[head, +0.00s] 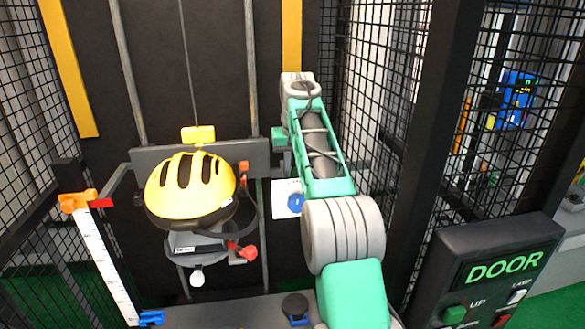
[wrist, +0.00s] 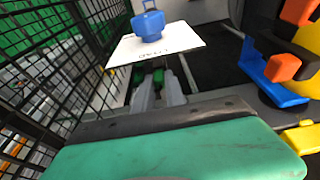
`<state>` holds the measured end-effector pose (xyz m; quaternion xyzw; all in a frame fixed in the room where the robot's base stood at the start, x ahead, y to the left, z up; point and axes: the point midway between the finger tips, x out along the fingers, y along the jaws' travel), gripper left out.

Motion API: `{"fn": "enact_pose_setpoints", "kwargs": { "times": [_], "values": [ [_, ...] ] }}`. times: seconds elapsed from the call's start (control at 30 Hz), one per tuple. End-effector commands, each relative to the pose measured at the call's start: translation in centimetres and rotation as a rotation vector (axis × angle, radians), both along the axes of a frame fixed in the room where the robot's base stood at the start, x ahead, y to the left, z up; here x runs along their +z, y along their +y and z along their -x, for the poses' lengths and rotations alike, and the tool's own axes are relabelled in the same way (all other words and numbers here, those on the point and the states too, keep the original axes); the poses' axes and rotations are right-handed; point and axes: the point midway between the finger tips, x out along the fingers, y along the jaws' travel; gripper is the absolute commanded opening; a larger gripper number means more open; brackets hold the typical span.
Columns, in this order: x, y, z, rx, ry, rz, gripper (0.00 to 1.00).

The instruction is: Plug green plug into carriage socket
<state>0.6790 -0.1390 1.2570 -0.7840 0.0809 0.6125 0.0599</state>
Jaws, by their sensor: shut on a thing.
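In the wrist view, my gripper (wrist: 158,88) has two grey fingers closed around a small green piece, which looks like the green plug (wrist: 159,77). Most of the plug is hidden between the fingers. The fingers point towards a white card with a blue part. In the head view my green and grey arm reaches up and back, right of the carriage (head: 150,157), and the gripper cannot be made out there. The carriage is a grey crossbar carrying a yellow helmet (head: 190,183). I cannot make out its socket for sure in either view.
The white card (wrist: 125,57) bears a blue handled part (wrist: 149,25). Orange blocks (wrist: 283,67) and a blue bracket (wrist: 272,84) stand at the wrist view's right. Black mesh walls (head: 408,100) enclose the space. A DOOR panel (head: 440,265) stands at front right.

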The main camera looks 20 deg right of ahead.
Motion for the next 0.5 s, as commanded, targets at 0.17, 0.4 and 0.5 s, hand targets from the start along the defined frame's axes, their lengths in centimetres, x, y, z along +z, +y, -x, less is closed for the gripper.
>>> {"fn": "enact_pose_setpoints", "kwargs": {
  "times": [0.17, 0.4, 0.5],
  "values": [
    [-0.14, -0.01, 0.0, 0.0, 0.0, 0.0, 0.23],
    [-0.14, -0.01, 0.0, 0.001, 0.0, 0.0, 0.4],
    [-0.13, 0.0, 0.0, 0.001, 0.0, 0.0, 0.4]
  ]
}}
